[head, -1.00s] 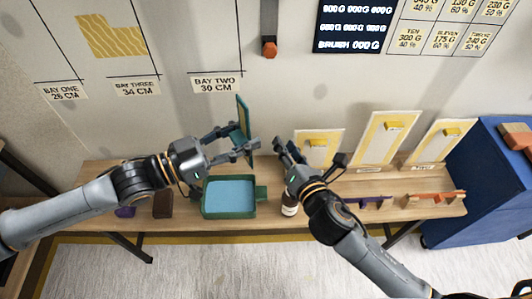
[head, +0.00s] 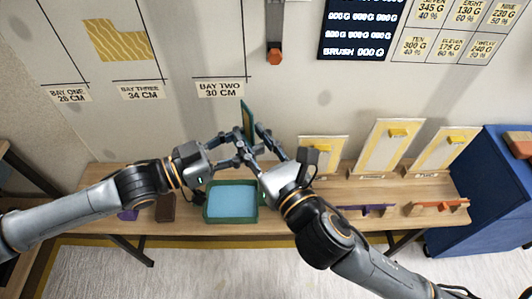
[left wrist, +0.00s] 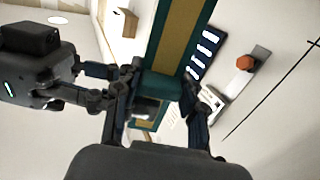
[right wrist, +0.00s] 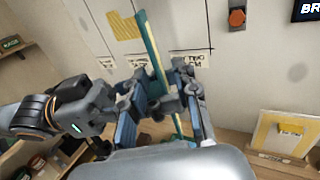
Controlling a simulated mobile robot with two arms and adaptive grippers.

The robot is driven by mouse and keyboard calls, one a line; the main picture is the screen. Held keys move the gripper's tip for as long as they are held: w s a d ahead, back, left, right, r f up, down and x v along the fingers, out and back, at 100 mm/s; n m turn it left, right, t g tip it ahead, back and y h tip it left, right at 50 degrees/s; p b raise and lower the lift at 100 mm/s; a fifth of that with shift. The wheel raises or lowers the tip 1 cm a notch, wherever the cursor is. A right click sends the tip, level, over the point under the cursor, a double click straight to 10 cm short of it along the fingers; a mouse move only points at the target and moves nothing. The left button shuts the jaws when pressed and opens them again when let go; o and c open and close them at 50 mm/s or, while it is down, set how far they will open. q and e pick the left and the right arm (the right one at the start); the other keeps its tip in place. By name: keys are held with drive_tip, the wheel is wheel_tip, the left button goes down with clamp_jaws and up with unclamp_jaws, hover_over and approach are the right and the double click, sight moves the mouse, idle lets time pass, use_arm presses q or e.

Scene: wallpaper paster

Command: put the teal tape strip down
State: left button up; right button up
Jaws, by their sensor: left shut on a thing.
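The teal tape strip (head: 248,120) is held upright before the wall, above the bench. In the left wrist view it is a teal band with an ochre middle (left wrist: 172,45); it also shows in the right wrist view (right wrist: 151,50). My left gripper (head: 240,148) is shut on its lower part. My right gripper (head: 268,150) is close beside the left one; in the right wrist view its fingers (right wrist: 165,108) are apart, with the strip's lower part and my left fingers between or just behind them. Whether they touch the strip is hidden.
A green tray with a blue inside (head: 206,216) stands on the wooden bench (head: 340,223) below the grippers. Yellow-patterned boards (head: 383,148) lean at the back right. A purple tool (head: 378,210) and an orange tool (head: 440,206) lie at the front right. A blue cabinet (head: 490,190) stands right.

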sight(244, 125)
drive_tip(key=x, duration=0.6)
drive_tip(key=shift+a, duration=0.1)
clamp_jaws()
use_arm(q)
drive_tip(key=o, duration=1.3)
drive_tip(key=shift+s, duration=0.15)
use_arm(e)
drive_tip(key=shift+w, duration=0.1)
